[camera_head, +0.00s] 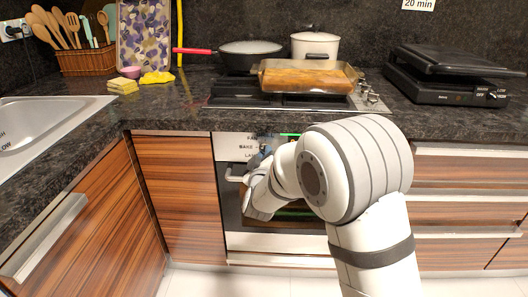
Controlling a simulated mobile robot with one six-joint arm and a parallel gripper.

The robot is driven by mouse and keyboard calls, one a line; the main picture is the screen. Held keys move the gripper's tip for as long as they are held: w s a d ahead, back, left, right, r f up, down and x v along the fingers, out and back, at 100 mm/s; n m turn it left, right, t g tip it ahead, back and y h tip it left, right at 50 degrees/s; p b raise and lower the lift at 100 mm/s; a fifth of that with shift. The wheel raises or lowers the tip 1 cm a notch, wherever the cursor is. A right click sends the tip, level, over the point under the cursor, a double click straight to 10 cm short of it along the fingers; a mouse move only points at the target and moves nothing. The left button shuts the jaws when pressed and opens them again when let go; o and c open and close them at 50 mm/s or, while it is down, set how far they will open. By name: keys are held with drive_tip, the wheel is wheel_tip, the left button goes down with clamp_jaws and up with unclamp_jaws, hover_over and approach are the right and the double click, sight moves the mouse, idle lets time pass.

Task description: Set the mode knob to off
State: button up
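The oven (233,206) sits under the counter, with a pale control panel (230,148) along its top. Small printed labels show on the panel; one reads "BAKE" and the others are partly covered. My white arm fills the centre right and reaches to the panel. My gripper (263,158) is at the panel, just right of the labels. The mode knob cannot be made out clearly; my gripper and arm cover that part. I cannot tell whether the fingers touch or hold it.
The oven door handle (235,178) sticks out just below the panel. A glass dish with a loaf (307,80) stands on the hob above, near a pan (250,54) and a white pot (315,46). A black grill (452,78) is at right, a sink (38,125) at left.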

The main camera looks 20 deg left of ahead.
clamp_jaws()
drive_tip(key=shift+r+n+p, duration=0.1)
drive_tip(key=shift+n+p, duration=0.4)
drive_tip(key=shift+p, duration=0.05)
drive_tip(key=n+p, duration=0.2)
drive_tip(key=shift+n, duration=0.9)
